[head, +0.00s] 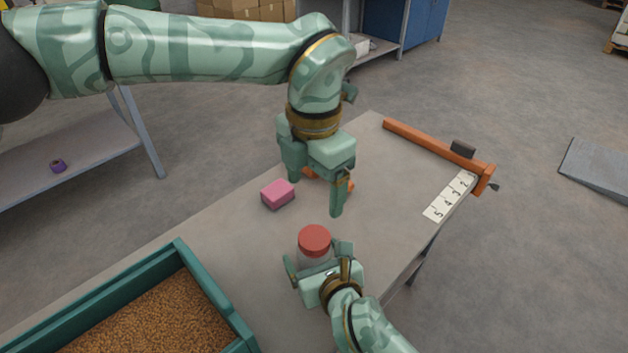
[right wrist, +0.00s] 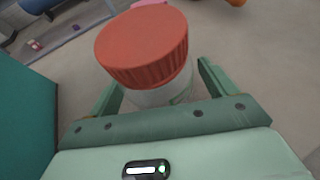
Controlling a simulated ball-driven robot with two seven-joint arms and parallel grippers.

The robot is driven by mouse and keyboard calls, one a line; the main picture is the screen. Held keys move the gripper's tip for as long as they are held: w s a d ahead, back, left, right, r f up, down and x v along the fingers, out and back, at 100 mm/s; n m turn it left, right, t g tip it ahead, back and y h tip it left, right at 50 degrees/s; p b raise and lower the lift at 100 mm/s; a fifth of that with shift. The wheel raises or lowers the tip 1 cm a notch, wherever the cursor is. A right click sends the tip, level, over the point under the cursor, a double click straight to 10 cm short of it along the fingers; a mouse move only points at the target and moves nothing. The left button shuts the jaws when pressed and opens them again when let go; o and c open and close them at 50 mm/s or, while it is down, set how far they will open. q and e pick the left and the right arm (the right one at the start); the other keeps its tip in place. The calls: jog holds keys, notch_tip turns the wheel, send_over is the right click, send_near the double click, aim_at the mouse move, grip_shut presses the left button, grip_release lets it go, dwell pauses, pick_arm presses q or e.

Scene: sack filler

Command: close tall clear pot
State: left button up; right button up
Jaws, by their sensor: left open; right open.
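The tall clear pot (head: 310,259) stands upright on the table with a red lid (head: 314,240) on its top. In the right wrist view the ribbed red lid (right wrist: 142,47) covers the mouth of the clear pot (right wrist: 165,95); I cannot tell whether it is screwed tight. My right gripper (head: 317,258) is open, with its fingers on either side of the pot; they also show in the right wrist view (right wrist: 158,88). I cannot tell whether they touch it. My left gripper (head: 318,195) is open and empty above the table, behind the pot.
A pink block (head: 277,194) lies left of my left gripper, and an orange object is partly hidden behind that gripper. A teal bin (head: 213,297) of grain stands at the lower left. A numbered strip (head: 449,197) and orange bar (head: 430,151) lie at the right edge.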

jog(key=shift+s+r, duration=0.1)
jog(key=shift+s+d+r, duration=0.15)
jog(key=shift+s, duration=0.1)
pick_arm(q)
notch_tip(320, 180, up, 7)
jog(key=s+p, duration=0.1)
jog(key=p, duration=0.3)
jog(key=shift+f+t+p, duration=0.15)
jog(key=shift+t+p, duration=0.15)
jog(key=shift+p, duration=0.05)
pick_arm(e)
jog(key=v, duration=1.5)
jog(key=shift+s, duration=0.2)
jog(key=shift+d, duration=0.1)
